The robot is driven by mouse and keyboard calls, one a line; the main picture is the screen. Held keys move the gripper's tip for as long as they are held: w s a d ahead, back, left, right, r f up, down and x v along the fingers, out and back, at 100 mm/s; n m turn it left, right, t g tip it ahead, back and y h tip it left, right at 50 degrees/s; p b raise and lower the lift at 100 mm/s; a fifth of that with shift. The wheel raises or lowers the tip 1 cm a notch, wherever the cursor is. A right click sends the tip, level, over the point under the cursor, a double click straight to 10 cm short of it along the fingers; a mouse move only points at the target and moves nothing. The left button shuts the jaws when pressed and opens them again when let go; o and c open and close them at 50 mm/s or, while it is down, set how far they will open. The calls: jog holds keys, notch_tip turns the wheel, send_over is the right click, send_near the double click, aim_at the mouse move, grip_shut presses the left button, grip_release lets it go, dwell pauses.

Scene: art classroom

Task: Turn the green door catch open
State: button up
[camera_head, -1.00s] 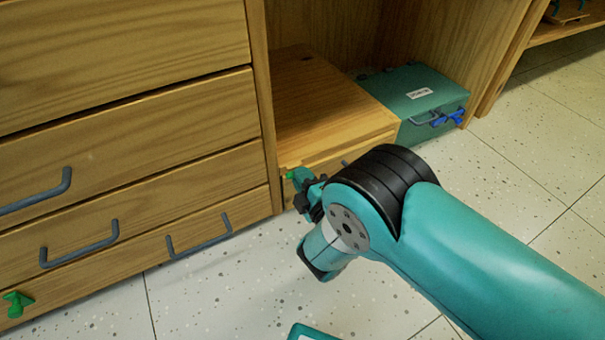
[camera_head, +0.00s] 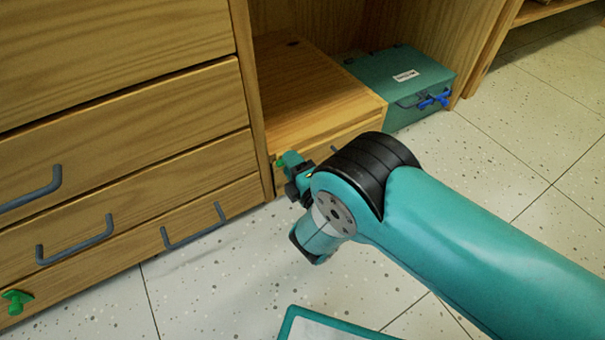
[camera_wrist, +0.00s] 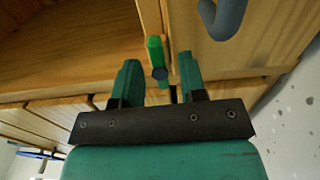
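A small green catch (camera_head: 280,162) sits on the front of a low wooden box (camera_head: 318,92) in the cabinet bay. In the wrist view the green catch (camera_wrist: 155,52) stands upright with a dark round end, between my fingertips in the picture. My gripper (camera_head: 292,168) is at the box's front left edge, close to the catch; my arm hides part of that front. In the wrist view my gripper (camera_wrist: 158,70) is open, with a gap on both sides of the catch. I see no clear contact.
A grey handle (camera_wrist: 224,15) is right of the catch in the wrist view. A teal box (camera_head: 405,85) with a blue catch (camera_head: 433,99) stands right of the wooden box. Drawers with grey handles (camera_head: 75,243) are on the left, with another green catch (camera_head: 16,302).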

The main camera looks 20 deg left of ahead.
jog(key=p+v, duration=1.7)
jog(key=p, duration=0.7)
jog(key=shift+d+p, duration=0.2)
jog(key=shift+p, duration=0.2)
jog(key=shift+s, duration=0.1)
